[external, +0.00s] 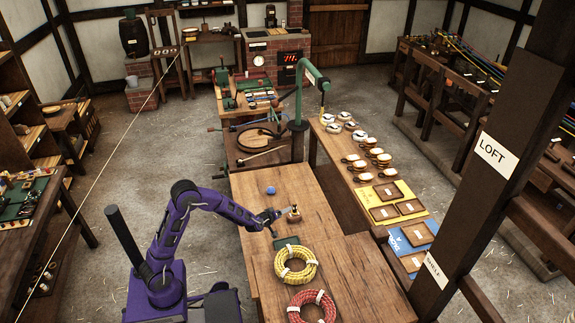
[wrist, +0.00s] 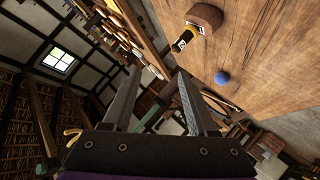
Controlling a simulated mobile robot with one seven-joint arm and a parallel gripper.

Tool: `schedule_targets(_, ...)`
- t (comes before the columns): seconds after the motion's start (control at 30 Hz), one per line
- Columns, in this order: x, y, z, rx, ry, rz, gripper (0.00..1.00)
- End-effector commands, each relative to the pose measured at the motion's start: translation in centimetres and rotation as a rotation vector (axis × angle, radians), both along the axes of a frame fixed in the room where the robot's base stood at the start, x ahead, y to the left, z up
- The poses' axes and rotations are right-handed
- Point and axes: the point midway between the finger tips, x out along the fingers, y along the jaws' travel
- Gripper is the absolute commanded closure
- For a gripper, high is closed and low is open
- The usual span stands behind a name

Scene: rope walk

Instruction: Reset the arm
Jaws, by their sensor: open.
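My purple arm reaches over the near wooden bench (external: 258,240) from the left. My gripper (external: 276,214) is above the bench top, beside a small brown wooden piece with a brass part (external: 294,214). In the wrist view my gripper (wrist: 158,74) has its two fingers apart with nothing held between them. The brown piece (wrist: 205,18) with its black and brass end shows beyond the fingers at the upper right. A blue ball (wrist: 222,78) lies on the bench to the right of the fingers; it also shows in the external view (external: 270,190).
A dark green pad (external: 286,242), a yellow rope coil (external: 296,265) and a red coil (external: 311,309) lie on the bench. A green crane-like arm (external: 300,95) stands behind. A second bench (external: 335,155) with several dishes stands to the right. A dark post (external: 505,150) rises at right.

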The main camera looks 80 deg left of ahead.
Motion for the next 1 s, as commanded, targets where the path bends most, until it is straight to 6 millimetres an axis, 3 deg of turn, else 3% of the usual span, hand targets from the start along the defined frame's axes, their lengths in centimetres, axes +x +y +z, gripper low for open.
schedule_targets(0.03, -0.5, -0.6, 2.0, -0.115, -0.102, 0.053, 0.41)
schedule_targets(0.2, -1.8, -4.4, 7.2, -0.505, -0.409, 0.199, 0.41)
schedule_targets(0.43, -4.2, -10.4, 12.4, -0.968, -0.731, 0.367, 0.41)
schedule_targets(0.7, -6.2, -15.4, 13.2, -1.285, -0.903, 0.514, 0.41)
schedule_targets(1.0, -7.5, -18.3, 11.9, -1.462, -0.991, 0.635, 0.41)
